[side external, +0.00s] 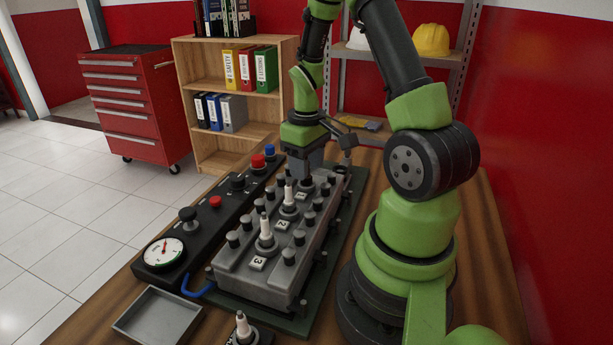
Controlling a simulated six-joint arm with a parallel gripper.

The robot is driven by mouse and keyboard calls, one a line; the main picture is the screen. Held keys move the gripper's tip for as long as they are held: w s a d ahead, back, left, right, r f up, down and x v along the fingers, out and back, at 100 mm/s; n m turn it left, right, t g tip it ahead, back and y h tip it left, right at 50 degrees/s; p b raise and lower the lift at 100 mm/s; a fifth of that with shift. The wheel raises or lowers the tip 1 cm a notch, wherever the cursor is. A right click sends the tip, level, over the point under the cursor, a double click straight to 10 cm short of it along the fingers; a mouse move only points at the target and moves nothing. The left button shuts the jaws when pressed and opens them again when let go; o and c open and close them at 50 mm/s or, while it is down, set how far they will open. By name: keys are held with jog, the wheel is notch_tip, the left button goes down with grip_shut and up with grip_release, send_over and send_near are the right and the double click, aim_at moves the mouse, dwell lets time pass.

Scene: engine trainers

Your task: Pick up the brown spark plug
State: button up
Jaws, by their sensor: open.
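No plug shows clearly as brown. Pale spark plugs stand upright in the grey engine block: one by label 3 (265,230), one by label 2 (289,198), and one by label 1 (305,170), close to my gripper. Another spark plug (242,326) with a pale top stands in a dark holder at the front edge of the picture. My gripper (310,168) is open, pointing down over the far end of the engine block (260,275). Its fingertips are small and partly hidden, and I cannot tell whether they touch the far plug.
A black control panel (205,232) with a gauge, knobs and red and blue buttons lies left of the block. An empty grey tray (158,316) is at the front left. Several black knobs rise along the block. Bare wooden table shows at the front left.

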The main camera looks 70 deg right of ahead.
grip_shut()
notch_tip(320, 180, up, 13)
dwell(1.2)
